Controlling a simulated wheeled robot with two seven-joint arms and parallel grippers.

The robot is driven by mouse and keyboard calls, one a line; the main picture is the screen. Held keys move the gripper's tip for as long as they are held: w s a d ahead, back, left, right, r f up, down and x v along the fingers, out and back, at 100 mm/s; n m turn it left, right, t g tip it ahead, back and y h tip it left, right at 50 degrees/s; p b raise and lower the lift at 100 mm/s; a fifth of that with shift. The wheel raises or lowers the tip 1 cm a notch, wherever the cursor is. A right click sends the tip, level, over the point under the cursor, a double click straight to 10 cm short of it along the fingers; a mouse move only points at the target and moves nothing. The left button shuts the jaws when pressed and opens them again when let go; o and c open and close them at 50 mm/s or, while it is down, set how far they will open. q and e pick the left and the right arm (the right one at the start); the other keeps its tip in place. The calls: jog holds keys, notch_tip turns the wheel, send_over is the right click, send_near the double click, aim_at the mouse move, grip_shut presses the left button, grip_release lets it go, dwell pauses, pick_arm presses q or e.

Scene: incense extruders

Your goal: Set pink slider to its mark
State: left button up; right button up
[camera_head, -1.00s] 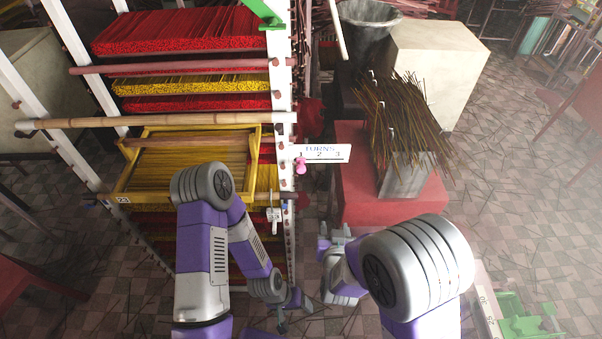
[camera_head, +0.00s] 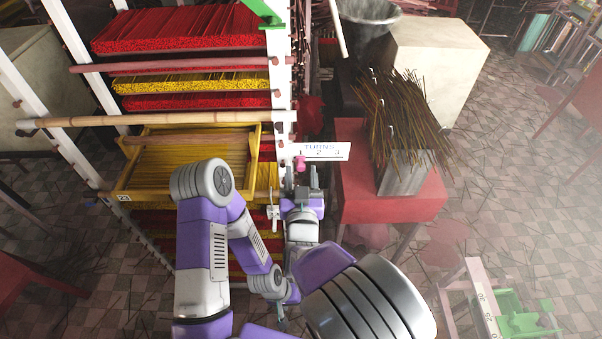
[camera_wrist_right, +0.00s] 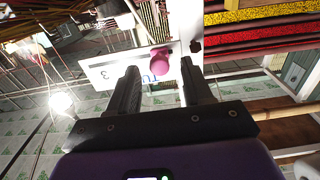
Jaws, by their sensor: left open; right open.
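The pink slider (camera_head: 300,163) sits at the left end of a white sign (camera_head: 321,151) lettered TURNS with 1, 2 and 3, near the 1. My right gripper (camera_head: 302,176) is open just below the slider. In the right wrist view the pink slider (camera_wrist_right: 160,62) shows between the tips of the two spread fingers of my right gripper (camera_wrist_right: 161,72); I cannot tell whether either touches it. The white sign (camera_wrist_right: 112,70) appears turned over there, with its 3 at the left. My left gripper (camera_head: 283,316) is open and low, below the rack.
A white-posted rack (camera_head: 282,90) of red and yellow incense sticks stands at the left, with a yellow tray (camera_head: 120,185) pulled forward. A red table (camera_head: 395,208) with a stick-filled bin is close on the right.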

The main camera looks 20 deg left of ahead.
jog(key=shift+w, duration=0.35)
jog(key=shift+a, duration=0.1)
grip_shut()
